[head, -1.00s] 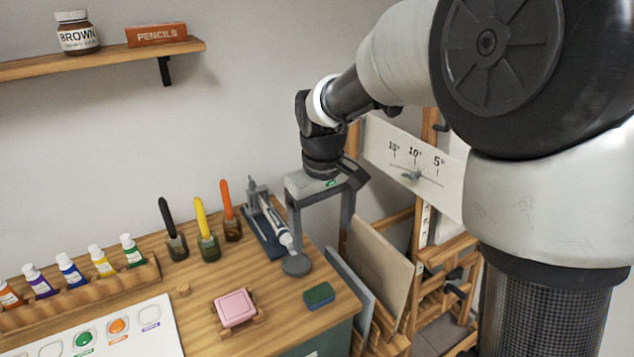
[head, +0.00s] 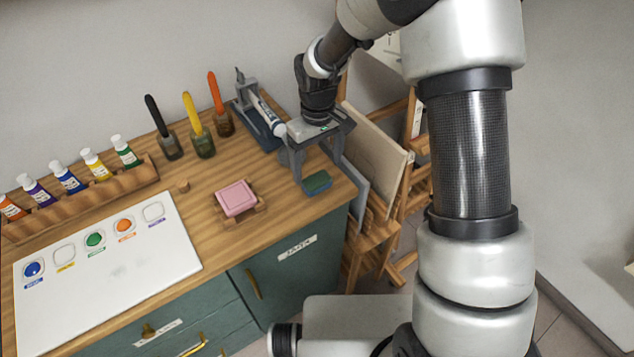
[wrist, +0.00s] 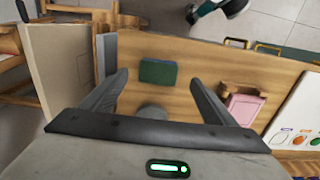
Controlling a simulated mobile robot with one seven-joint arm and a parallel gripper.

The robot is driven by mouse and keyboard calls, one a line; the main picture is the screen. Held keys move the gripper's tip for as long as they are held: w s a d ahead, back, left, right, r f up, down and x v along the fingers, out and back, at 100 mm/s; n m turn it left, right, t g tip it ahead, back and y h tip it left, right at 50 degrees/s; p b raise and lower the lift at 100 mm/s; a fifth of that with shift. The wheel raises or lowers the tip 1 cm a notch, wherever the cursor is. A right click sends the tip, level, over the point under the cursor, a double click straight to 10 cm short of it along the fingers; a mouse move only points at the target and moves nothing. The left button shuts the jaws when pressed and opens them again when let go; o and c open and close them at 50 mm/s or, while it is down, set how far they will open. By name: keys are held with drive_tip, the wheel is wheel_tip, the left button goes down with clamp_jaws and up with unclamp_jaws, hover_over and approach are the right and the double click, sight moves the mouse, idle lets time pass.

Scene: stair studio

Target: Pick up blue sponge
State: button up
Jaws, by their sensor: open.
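The blue sponge (head: 317,183) has a green top and lies flat on the wooden desktop near its right corner. In the wrist view the sponge (wrist: 158,73) shows its green face, ahead of the fingers and between their lines. My gripper (head: 316,180) is open and empty, pointing down above the desk just behind the sponge. In the wrist view my gripper's fingers (wrist: 158,82) are spread wide. The gap between fingertips and sponge is hard to judge; I see no contact.
A pink sponge or block (head: 237,198) sits on a small wooden stand to the left. A tube in a squeezer (head: 262,120) stands behind. Brush jars (head: 200,142) are further left. Canvases (head: 372,140) and an easel stand right of the desk. The desktop front edge is close.

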sight(317, 180)
drive_tip(key=shift+w+a+f, duration=0.1)
drive_tip(key=shift+w+f, duration=0.1)
drive_tip(key=shift+f, duration=1.35)
drive_tip(key=shift+w+f, duration=0.15)
drive_tip(key=shift+f, duration=1.35)
drive_tip(key=c, duration=1.2)
wheel_tip(317, 180, up, 10)
drive_tip(key=shift+r, duration=0.1)
